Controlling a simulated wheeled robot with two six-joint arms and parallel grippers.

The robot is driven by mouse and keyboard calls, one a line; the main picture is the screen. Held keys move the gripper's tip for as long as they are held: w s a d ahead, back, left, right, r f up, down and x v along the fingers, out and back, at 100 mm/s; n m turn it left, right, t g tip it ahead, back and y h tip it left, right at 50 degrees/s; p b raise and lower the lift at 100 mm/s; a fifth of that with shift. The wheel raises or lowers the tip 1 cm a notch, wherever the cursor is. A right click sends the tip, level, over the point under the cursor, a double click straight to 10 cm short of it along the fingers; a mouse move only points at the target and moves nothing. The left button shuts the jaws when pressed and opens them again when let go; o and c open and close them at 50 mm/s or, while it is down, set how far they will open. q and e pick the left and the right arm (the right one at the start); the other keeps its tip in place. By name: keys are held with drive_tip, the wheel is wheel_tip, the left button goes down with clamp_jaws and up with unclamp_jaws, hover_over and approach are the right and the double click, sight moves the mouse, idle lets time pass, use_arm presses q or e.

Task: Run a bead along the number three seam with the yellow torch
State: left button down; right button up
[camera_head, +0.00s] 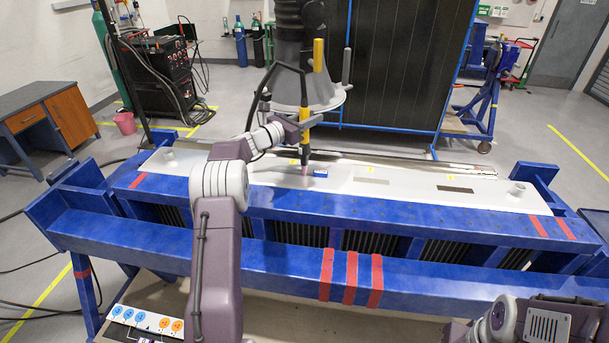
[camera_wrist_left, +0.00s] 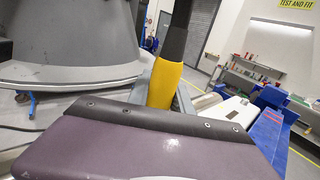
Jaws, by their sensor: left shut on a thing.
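My left gripper (camera_head: 303,124) is shut on the yellow torch (camera_head: 305,114) and holds it upright over the white plate (camera_head: 400,190). The torch's dark neck points down, and its pinkish tip is at or just above the plate, beside a small blue piece (camera_head: 321,173). I cannot tell whether it touches. In the left wrist view the torch's yellow handle (camera_wrist_left: 164,83) stands behind my purple gripper housing. The plate bears several small yellow tags and dark strips, one strip (camera_head: 455,189) to the right. The tag numbers are too small to read.
A grey cone-shaped hood (camera_head: 305,95) hangs close behind the torch, with a yellow post (camera_head: 319,55) at its front. A blue jig frame (camera_head: 420,222) surrounds the plate. A panel with coloured round buttons (camera_head: 145,322) is at lower left.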

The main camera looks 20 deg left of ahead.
use_arm(q)
drive_tip(key=shift+r, duration=0.2)
idle(0.3)
drive_tip(key=shift+s+a+r+p, duration=0.1)
drive_tip(key=shift+s+a+p, duration=0.1)
drive_tip(key=shift+a, duration=0.3)
drive_tip(key=shift+s+a+p, duration=0.1)
drive_tip(key=shift+a+p, duration=0.05)
drive_tip(key=shift+a, duration=0.3)
idle(0.5)
drive_tip(key=shift+s+a+p, duration=0.2)
drive_tip(key=shift+a+p, duration=0.1)
drive_tip(key=shift+a, duration=0.55)
drive_tip(key=shift+s+a+p, duration=0.15)
drive_tip(key=shift+a+p, duration=0.1)
drive_tip(key=shift+a, duration=0.55)
idle(0.7)
drive_tip(key=shift+s+a+p, duration=0.25)
drive_tip(key=shift+a+p, duration=0.25)
drive_tip(key=shift+a, duration=0.4)
drive_tip(key=shift+s+a+p, duration=0.25)
drive_tip(key=shift+a+p, duration=0.25)
drive_tip(key=shift+a, duration=0.4)
idle(0.8)
drive_tip(key=shift+a, duration=0.25)
drive_tip(key=shift+s+a, duration=0.1)
idle(0.3)
drive_tip(key=shift+a+p, duration=0.3)
drive_tip(key=shift+p, duration=0.05)
